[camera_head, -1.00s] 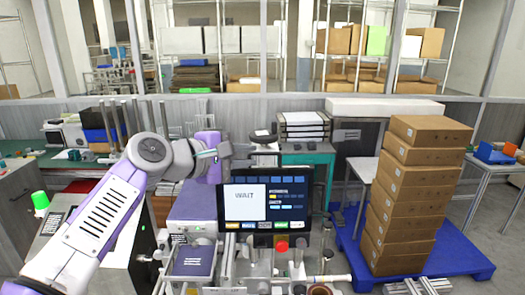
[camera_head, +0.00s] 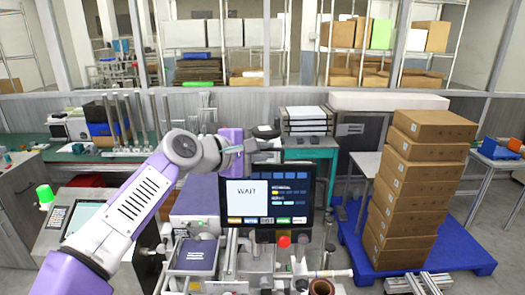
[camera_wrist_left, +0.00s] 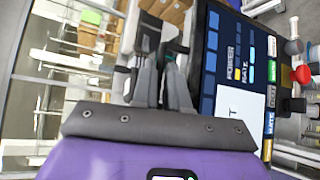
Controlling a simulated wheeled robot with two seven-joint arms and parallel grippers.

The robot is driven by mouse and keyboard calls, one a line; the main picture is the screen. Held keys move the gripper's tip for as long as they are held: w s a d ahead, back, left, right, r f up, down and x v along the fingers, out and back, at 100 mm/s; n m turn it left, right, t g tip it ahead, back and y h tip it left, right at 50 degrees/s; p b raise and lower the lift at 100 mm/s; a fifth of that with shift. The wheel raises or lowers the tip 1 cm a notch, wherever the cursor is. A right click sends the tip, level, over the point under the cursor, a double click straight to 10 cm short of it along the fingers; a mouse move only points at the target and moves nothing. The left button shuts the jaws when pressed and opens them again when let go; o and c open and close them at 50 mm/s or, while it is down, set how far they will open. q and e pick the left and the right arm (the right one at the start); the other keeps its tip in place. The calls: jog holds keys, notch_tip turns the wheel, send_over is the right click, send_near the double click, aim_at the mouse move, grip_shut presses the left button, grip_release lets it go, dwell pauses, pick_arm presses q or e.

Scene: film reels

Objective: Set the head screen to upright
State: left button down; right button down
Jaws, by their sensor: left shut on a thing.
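The head screen (camera_head: 266,205) is a dark panel showing "WAIT" and coloured buttons, at the middle of the head view. It faces me and looks near upright; its exact tilt is hard to tell. In the left wrist view the screen (camera_wrist_left: 230,70) appears sideways on the right. My left gripper (camera_head: 252,147) is just above the screen's top edge. In the wrist view its fingers (camera_wrist_left: 158,55) are close together on a dark piece beside that edge, probably a handle; the grip itself is partly hidden. My right gripper is out of view.
A red button (camera_head: 284,241) and metal fittings stand below the screen. A purple-covered block (camera_head: 196,256) is left of them. Stacked cardboard boxes (camera_head: 420,190) stand on a blue pallet (camera_head: 455,250) at right. A green lamp (camera_head: 45,195) is at left.

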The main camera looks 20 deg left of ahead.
pick_arm(q)
jog(key=b, duration=0.2)
jog(key=s+f+t+b, duration=0.1)
jog(key=b, duration=0.1)
jog(key=shift+s+d+m+b, duration=0.3)
jog(key=shift+d+m+b, duration=0.1)
jog(key=shift+s+d+t+b, duration=0.15)
jog(key=shift+s+t+b, duration=0.2)
jog(key=shift+b, duration=0.35)
jog(key=c, duration=1.5)
grip_release()
jog(key=v, duration=0.7)
jog(key=shift+s+b, duration=0.35)
jog(key=shift+b, duration=0.1)
jog(key=shift+r, duration=0.1)
